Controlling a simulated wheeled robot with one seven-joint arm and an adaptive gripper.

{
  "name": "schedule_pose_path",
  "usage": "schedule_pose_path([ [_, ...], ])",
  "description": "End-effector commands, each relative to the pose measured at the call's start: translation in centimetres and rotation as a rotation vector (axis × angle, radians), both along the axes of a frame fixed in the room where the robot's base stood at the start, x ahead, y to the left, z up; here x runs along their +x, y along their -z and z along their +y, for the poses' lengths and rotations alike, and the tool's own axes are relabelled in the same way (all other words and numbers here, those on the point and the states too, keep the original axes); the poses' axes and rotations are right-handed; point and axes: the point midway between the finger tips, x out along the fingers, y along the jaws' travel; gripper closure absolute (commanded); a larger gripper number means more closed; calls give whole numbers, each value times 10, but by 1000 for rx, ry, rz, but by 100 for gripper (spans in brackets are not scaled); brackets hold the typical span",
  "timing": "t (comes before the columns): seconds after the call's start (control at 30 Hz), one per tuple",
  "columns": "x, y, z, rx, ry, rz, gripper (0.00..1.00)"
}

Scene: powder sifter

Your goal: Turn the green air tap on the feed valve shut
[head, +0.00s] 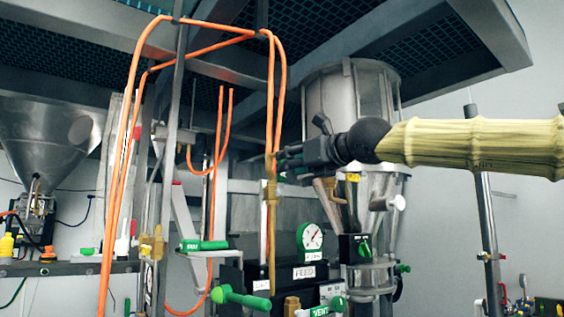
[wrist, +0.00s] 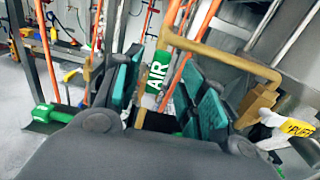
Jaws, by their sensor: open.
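A green and white piece marked AIR (wrist: 160,75) shows in the wrist view, beside brass pipework (wrist: 235,62). I cannot tell whether it is the tap's handle or a label. My gripper (wrist: 163,72) is open, with one teal-padded finger on each side of this piece. Contact cannot be made out. In the head view my gripper (head: 284,160) reaches in from the right, at the upper part of the upright brass pipe (head: 271,225). The gripper hides the tap there. A pressure gauge (head: 311,236) and a plate marked FEED (head: 303,273) sit below.
Other green handles are close: a lever (head: 204,245), a T-handle (head: 240,298), a knob (head: 364,248) and one marked VENT (head: 322,310). Orange hoses (head: 280,90) hang left of my gripper. A steel vessel (head: 350,95) stands behind it. A yellow-tagged part (wrist: 295,130) is at right.

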Motion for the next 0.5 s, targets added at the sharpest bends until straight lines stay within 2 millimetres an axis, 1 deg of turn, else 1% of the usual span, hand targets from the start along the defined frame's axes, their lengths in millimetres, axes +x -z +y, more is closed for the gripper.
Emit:
schedule_pose_path([
  [0.03,7,-2,5,-3,1,2,59],
  [0.2,26,-2,18,-3,3,0,59],
  [0.3,34,-1,23,-1,4,0,59],
  [0.5,41,0,27,0,4,0,59],
])
